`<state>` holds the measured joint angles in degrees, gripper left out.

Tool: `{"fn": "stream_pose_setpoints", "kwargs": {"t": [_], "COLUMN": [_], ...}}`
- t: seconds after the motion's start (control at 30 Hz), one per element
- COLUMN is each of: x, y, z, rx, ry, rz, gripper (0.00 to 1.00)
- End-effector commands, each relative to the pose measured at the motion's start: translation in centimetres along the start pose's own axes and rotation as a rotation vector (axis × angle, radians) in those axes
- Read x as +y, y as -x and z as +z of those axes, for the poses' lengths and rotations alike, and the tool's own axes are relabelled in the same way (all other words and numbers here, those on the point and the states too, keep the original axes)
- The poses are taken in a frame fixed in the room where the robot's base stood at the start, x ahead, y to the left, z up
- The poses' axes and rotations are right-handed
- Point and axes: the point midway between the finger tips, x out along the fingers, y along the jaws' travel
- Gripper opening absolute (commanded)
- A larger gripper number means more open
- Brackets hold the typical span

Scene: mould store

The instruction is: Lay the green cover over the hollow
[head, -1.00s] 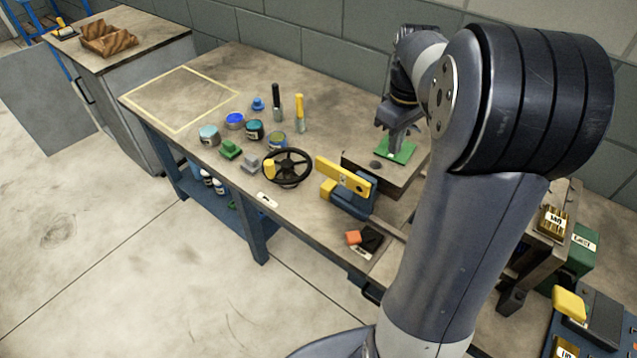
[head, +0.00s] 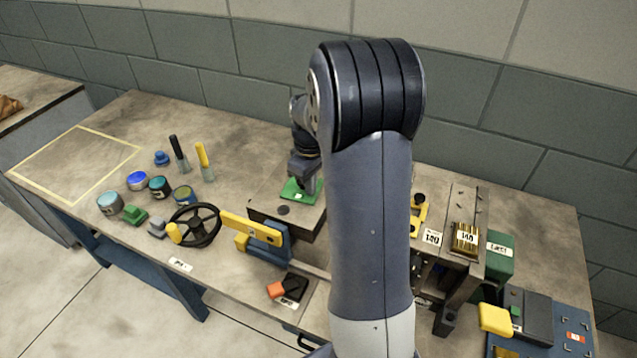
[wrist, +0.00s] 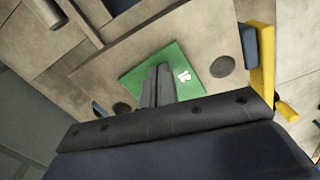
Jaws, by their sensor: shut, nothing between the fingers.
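In the wrist view the cover (wrist: 188,68) carries a small white mark. My gripper (head: 303,178) is over the cover, its fingers pointing down. In the wrist view its fingers (wrist: 157,84) are together, with nothing between them, in front of the cover. A dark round spot (wrist: 222,67) shows beside the cover, and another on its other side. No open hollow shows; what lies under the cover is hidden.
A yellow-and-blue clamp-like part (head: 255,232) and a black handwheel (head: 195,225) stand left of and in front of the block. A taped rectangle (head: 75,165) on the bench is empty.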

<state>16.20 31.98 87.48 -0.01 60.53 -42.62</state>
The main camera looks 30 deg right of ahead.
Motion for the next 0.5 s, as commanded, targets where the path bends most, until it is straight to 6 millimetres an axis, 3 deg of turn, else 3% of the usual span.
{"fn": "stream_pose_setpoints", "kwargs": {"t": [0.37,0.5], "x": [0.0,0.0], "y": [0.0,0.1], "z": [-0.3,-1.4], "rx": [0.0,0.0], "ry": [0.001,0.003], "rz": [0.0,0.0], "gripper": [0.0,0.0]}}
